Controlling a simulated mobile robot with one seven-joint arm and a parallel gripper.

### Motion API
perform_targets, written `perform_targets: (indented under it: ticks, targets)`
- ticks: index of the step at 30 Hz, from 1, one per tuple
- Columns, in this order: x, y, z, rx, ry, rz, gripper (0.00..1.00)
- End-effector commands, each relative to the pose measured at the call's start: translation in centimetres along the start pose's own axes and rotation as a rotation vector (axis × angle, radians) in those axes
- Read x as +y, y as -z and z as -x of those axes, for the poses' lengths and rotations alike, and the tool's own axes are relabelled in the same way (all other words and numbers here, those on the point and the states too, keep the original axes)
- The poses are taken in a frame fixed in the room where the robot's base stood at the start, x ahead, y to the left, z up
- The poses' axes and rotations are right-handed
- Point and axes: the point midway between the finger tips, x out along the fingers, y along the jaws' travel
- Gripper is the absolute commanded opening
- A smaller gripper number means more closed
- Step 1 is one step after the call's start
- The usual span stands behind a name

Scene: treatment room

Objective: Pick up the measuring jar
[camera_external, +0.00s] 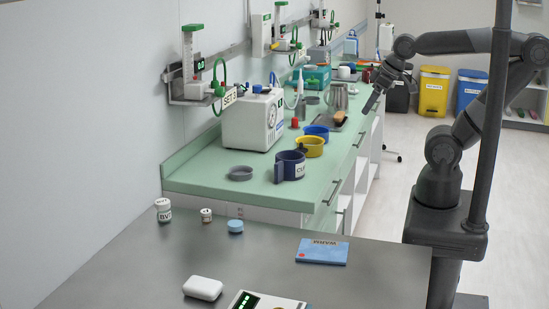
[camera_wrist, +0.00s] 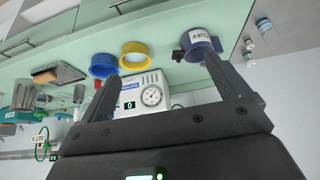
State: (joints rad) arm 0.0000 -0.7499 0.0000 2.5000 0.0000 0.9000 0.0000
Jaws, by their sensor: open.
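A grey, see-through-looking jar with a handle (camera_external: 338,97), which looks like the measuring jar, stands upright on the green counter (camera_external: 222,173). In the wrist view a similar jar (camera_wrist: 22,96) shows at the far left, well outside my fingers. My gripper (camera_external: 370,102) is in the air above the counter's right edge, to the right of the jar and apart from it. In the wrist view its two fingers (camera_wrist: 163,78) are spread wide with nothing held between them.
A tray with a brown-topped item (camera_external: 339,117), a blue ring (camera_external: 317,131), a yellow ring (camera_external: 310,146) and a blue cuff cup (camera_external: 290,165) line the counter. A white gauge box (camera_external: 254,121) stands behind them.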

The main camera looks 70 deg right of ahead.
Motion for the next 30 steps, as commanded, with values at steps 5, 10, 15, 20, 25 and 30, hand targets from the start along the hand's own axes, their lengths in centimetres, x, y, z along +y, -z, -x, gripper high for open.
perform_targets:
  ticks: [5,10,15,20,25,30]
  targets:
    - [0.0,0.0,0.0,0.000,0.000,0.000,0.78]
    - [0.0,0.0,0.0,0.000,0.000,0.000,0.71]
    - [-0.1,0.1,0.0,-0.001,0.001,0.001,0.71]
    - [-0.8,2.1,-0.1,-0.026,0.013,0.010,0.71]
    - [-2.9,6.5,-1.0,-0.082,0.037,0.029,0.71]
    - [-5.7,11.0,-2.7,-0.140,0.057,0.047,0.71]
